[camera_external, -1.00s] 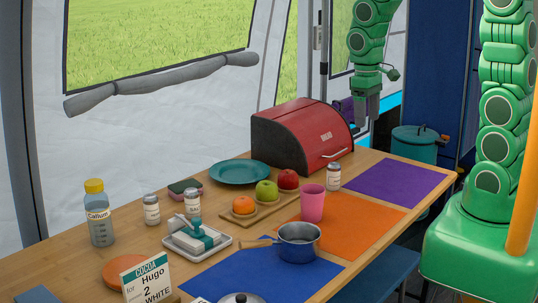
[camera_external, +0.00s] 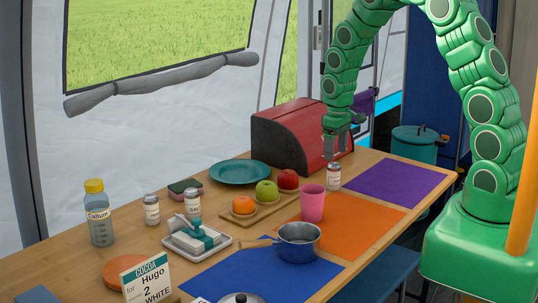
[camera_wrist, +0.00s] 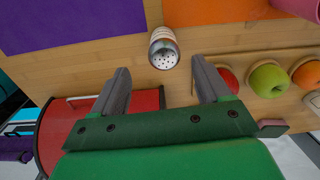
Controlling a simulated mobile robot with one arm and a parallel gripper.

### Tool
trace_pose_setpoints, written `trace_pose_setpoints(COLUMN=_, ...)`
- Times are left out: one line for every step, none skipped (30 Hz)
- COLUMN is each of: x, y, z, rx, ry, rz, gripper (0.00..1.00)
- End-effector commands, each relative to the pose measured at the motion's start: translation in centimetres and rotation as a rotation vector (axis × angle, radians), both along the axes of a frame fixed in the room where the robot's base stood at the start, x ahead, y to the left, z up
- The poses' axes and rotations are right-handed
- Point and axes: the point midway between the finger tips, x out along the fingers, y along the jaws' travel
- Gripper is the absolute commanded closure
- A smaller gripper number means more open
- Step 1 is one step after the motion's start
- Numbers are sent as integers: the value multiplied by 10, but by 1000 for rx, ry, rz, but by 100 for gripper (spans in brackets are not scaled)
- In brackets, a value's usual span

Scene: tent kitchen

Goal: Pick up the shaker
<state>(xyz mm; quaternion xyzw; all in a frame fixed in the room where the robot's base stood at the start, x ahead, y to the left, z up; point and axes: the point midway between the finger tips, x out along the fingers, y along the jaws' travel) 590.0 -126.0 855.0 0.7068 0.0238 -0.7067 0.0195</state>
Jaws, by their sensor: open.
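A small shaker (camera_external: 333,178) with a pale label and a metal top stands upright on the table, beside the red bread box and the pink cup. In the wrist view the shaker (camera_wrist: 163,52) shows its holed silver top, just beyond the fingertips and roughly centred between them. My gripper (camera_external: 337,153) is above this shaker, fingers pointing down. In the wrist view my gripper (camera_wrist: 161,66) is open and empty, with its two fingers apart. Two similar small jars, one at left (camera_external: 152,210) and one nearby (camera_external: 193,204), stand further along the table.
The red bread box (camera_external: 290,137) is close behind my gripper. A pink cup (camera_external: 312,204), a red apple (camera_external: 288,180) and a green apple (camera_external: 266,191) on a wooden board are to the left. The purple mat (camera_external: 395,184) is clear.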

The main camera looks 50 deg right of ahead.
Motion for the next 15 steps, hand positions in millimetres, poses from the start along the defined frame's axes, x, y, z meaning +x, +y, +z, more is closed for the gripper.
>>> trace_pose_setpoints(x=1, y=-1, z=-3, rx=0, ry=0, rz=0, gripper=24)
trace_pose_setpoints(x=2, y=-2, z=-4, rx=0, ry=-1, rz=0, gripper=24)
trace_pose_setpoints(x=2, y=-2, z=-6, rx=0, ry=-1, rz=0, gripper=24)
trace_pose_setpoints(x=3, y=-2, z=-8, rx=0, ry=-1, rz=0, gripper=24)
trace_pose_setpoints(x=3, y=-2, z=-9, rx=0, ry=0, rz=1, gripper=24)
trace_pose_setpoints(x=2, y=-2, z=-12, rx=0, ry=0, rz=1, gripper=24)
trace_pose_setpoints(x=2, y=-2, z=-14, rx=0, ry=1, rz=1, gripper=24)
trace_pose_setpoints(x=2, y=-2, z=-17, rx=0, ry=2, rz=1, gripper=24)
trace_pose_setpoints(x=2, y=-2, z=-21, rx=1, ry=3, rz=1, gripper=24)
trace_pose_setpoints(x=1, y=-2, z=-24, rx=1, ry=4, rz=1, gripper=24)
trace_pose_setpoints(x=1, y=-1, z=-26, rx=1, ry=5, rz=1, gripper=24)
trace_pose_setpoints(x=1, y=-1, z=-30, rx=1, ry=4, rz=1, gripper=24)
trace_pose_setpoints(x=1, y=-1, z=-31, rx=1, ry=4, rz=1, gripper=24)
trace_pose_setpoints(x=1, y=-1, z=-33, rx=0, ry=3, rz=1, gripper=24)
trace_pose_setpoints(x=1, y=-1, z=-34, rx=0, ry=2, rz=1, gripper=24)
